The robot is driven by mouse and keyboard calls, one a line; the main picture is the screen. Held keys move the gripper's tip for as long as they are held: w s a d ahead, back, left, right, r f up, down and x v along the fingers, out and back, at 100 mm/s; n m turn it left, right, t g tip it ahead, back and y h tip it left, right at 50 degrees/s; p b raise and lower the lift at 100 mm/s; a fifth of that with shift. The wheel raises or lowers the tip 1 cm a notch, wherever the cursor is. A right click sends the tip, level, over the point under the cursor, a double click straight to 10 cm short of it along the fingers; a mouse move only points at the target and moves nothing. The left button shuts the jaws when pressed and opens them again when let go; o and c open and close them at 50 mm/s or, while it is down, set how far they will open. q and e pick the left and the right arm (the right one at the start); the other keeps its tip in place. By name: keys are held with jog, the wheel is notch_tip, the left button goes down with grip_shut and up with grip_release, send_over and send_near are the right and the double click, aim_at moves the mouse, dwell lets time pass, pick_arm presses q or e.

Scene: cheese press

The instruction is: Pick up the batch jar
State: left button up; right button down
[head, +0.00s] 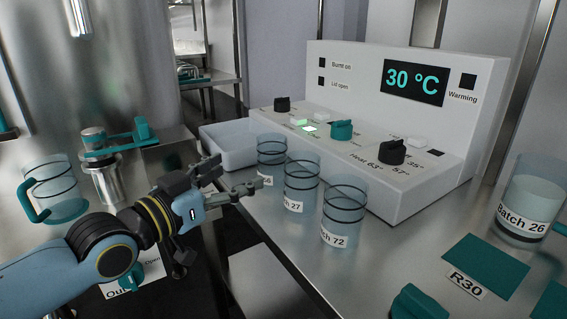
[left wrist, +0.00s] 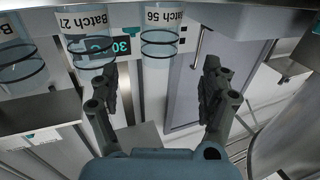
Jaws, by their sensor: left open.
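Three clear jars with black rings stand in a row along the counter's front edge. The Batch 56 jar (head: 271,150) is farthest, the Batch 27 jar (head: 301,176) is in the middle, and the Batch 72 jar (head: 344,204) is nearest. A larger Batch 26 jar (head: 532,190) stands at the right. My left gripper (head: 238,175) is open and empty, just left of the Batch 56 jar, partly covering its label. In the left wrist view, the Batch 56 jar (left wrist: 161,42) appears upside down, ahead between the fingers; the Batch 27 jar (left wrist: 87,48) is beside it.
The white control panel (head: 350,55) reads 30 °C and stands behind the jars. A white tray (head: 220,146) is at the counter's far end. A teal-handled jug (head: 60,196) and a metal vessel (head: 107,183) stand left. A teal mat (head: 483,263) lies at the right, beside R30.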

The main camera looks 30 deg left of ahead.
aim_at(263, 158)
pick_arm(q)
jog(key=w+b, duration=0.1)
jog(key=w, duration=0.1)
jog(key=w+b, duration=0.1)
jog(key=w, duration=0.1)
jog(key=shift+w+d+f+b, duration=0.1)
jog(key=shift+d+f+b, duration=0.15)
jog(key=shift+d+b, duration=0.15)
jog(key=shift+w+r, duration=0.1)
jog(key=shift+w, duration=0.3)
jog(key=w+b, duration=0.1)
jog(key=w, duration=0.1)
jog(key=w+d+b, duration=0.1)
jog(key=w, duration=0.1)
jog(key=shift+w+r, duration=0.2)
jog(key=shift+w, duration=0.1)
jog(key=shift+w+r, duration=0.1)
jog(key=shift+w, duration=0.2)
jog(key=c, duration=1.3)
pick_arm(e)
jog(key=w, duration=0.8)
jog(key=shift+a+r, duration=0.15)
jog(key=shift+a, duration=0.1)
